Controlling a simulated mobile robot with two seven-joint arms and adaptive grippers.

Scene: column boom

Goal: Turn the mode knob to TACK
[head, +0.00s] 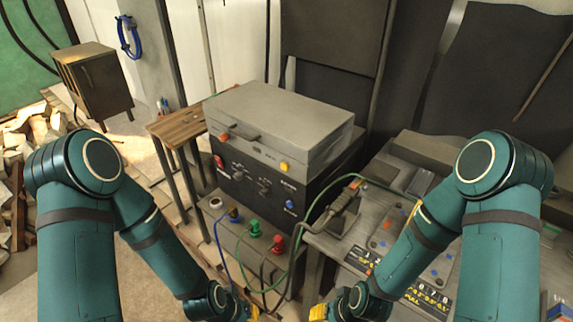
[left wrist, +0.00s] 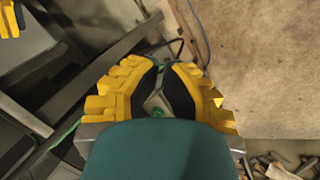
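The mode knob is probably one of the small knobs (head: 264,185) on the dark front panel (head: 250,178) of a grey-topped machine in the middle of the head view. The panel's lettering is too small to read, so I cannot tell which knob it is or where it points. My left gripper (head: 252,311) is at the bottom edge, low in front of the machine and apart from the panel. In the left wrist view its yellow fingers (left wrist: 161,72) hold nothing I can make out; their opening is unclear. My right gripper (head: 318,312) is partly cut off at the bottom edge.
Green (head: 254,228) and red (head: 277,243) cable plugs stick out below the panel, with cables hanging in front. A cluttered bench (head: 395,225) stands right of the machine. A small wooden table (head: 178,126) stands at left.

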